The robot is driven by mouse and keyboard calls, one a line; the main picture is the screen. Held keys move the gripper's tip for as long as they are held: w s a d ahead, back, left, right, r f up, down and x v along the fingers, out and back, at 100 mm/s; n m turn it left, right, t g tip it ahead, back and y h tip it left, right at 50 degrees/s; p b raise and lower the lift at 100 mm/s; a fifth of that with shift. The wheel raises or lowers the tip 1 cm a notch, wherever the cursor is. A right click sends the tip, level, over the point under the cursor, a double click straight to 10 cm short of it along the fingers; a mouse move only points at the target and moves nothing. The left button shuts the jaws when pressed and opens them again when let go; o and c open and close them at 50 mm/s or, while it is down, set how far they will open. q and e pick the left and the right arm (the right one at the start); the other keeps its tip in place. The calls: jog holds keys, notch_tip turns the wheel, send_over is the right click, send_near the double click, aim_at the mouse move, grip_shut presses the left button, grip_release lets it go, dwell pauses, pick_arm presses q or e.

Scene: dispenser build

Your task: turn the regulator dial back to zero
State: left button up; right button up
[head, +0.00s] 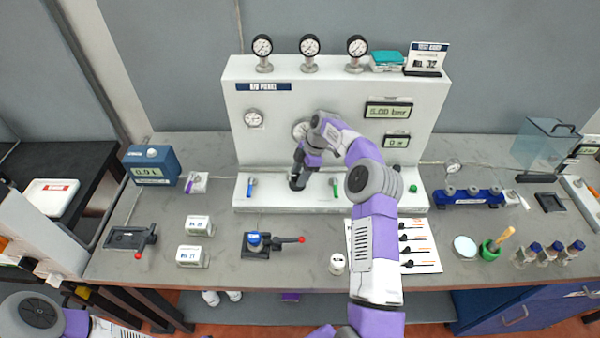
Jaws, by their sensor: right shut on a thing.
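The white panel (345,110) stands at the back of the bench, with a ledge (385,199) along its foot. My right arm reaches across to it. My right gripper (297,182) points down at the ledge, between a blue-handled valve (251,187) and a green-handled valve (335,187). It is shut on what seems to be the regulator dial, which the dark fingers hide, so its setting cannot be read. The upper display (388,110) seems to read 5.00 bar; the smaller display (396,141) shows 0. My left gripper is out of view.
Three gauges (309,46) stand on the panel top. In front lie a black fixture with a blue cap and red-tipped lever (258,243), two white labelled blocks (198,225) and a white sheet with black tools (420,240). A blue meter (152,165) stands at left. The front middle has bare bench.

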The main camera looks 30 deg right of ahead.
jog(key=shift+f+n, duration=0.1)
jog(key=shift+n, duration=0.2)
jog(key=o, duration=1.1)
jog(key=shift+c, duration=0.2)
notch_tip(320, 180, up, 10)
jog(key=shift+p, duration=0.35)
